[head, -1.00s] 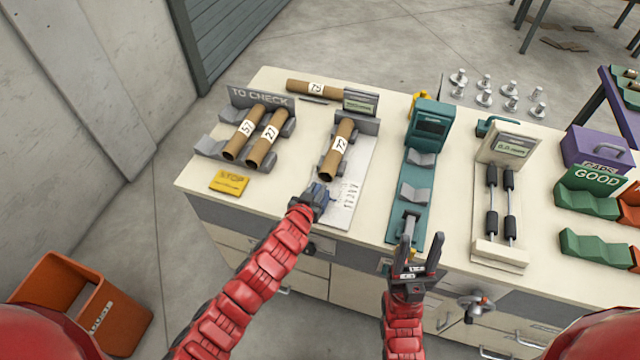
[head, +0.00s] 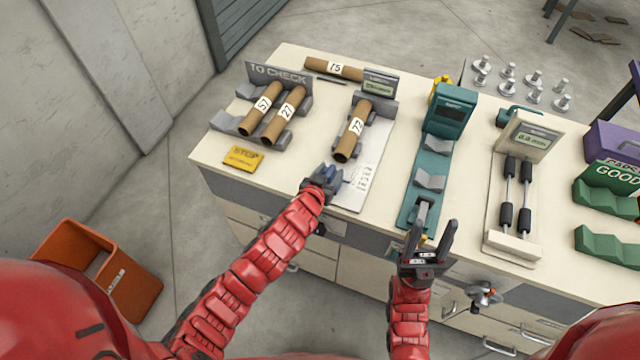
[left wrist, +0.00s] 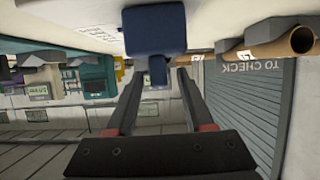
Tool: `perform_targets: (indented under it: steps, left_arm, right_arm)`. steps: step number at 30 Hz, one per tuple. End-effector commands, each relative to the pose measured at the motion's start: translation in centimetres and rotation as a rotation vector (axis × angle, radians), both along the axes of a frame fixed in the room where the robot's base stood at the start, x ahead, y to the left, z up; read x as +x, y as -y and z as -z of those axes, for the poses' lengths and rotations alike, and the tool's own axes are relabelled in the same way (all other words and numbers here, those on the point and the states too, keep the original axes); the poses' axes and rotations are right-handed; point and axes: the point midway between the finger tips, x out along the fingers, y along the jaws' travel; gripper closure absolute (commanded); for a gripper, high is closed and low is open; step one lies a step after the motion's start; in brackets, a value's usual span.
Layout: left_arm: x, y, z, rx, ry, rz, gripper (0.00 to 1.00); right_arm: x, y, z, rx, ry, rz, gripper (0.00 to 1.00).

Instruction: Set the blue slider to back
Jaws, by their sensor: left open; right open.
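The blue slider (left wrist: 155,30) is a dark blue block with a narrower stub, large in the left wrist view. In the head view only a bit of blue (head: 331,173) shows at the bench's front edge, mostly hidden by my left gripper. My left gripper (head: 326,174) is open at the slider. My right gripper (head: 430,232) is open and empty, in front of the teal device.
A tube marked 72 (head: 352,140) rests in a grey cradle behind the slider, beside a white sheet (head: 365,180). A yellow STOP sign (head: 243,157) and the TO CHECK rack (head: 280,75) are left. The teal device (head: 430,165) and a gauge (head: 515,190) are right.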

Motion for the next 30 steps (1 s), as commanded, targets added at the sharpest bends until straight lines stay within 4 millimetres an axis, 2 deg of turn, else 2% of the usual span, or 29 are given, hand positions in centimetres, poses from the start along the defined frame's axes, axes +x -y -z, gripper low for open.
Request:
perform_targets:
  steps: [8, 21, 22, 24, 30]
  left_arm:
    - [-2.9, -1.0, -1.0, -0.001, 0.002, 0.000, 0.47]
    - [-9.8, -3.3, -4.0, 0.000, 0.000, -0.003, 0.47]
    - [-10.4, -3.4, -4.3, 0.000, -0.001, -0.002, 0.47]
    - [-11.9, -3.9, -5.5, 0.001, -0.008, -0.003, 0.47]
    - [-14.2, -4.7, -6.5, 0.001, -0.008, -0.003, 0.47]
  right_arm:
    - [0.0, 0.0, 1.4, 0.000, 0.000, 0.000, 0.47]
    - [0.0, 0.0, 3.1, 0.000, 0.000, 0.000, 0.47]
    - [0.0, 0.0, 3.0, 0.000, 0.000, 0.000, 0.47]
    - [0.0, 0.0, 1.1, 0.000, 0.000, 0.000, 0.47]
    - [0.0, 0.0, -1.2, 0.000, 0.000, 0.000, 0.47]
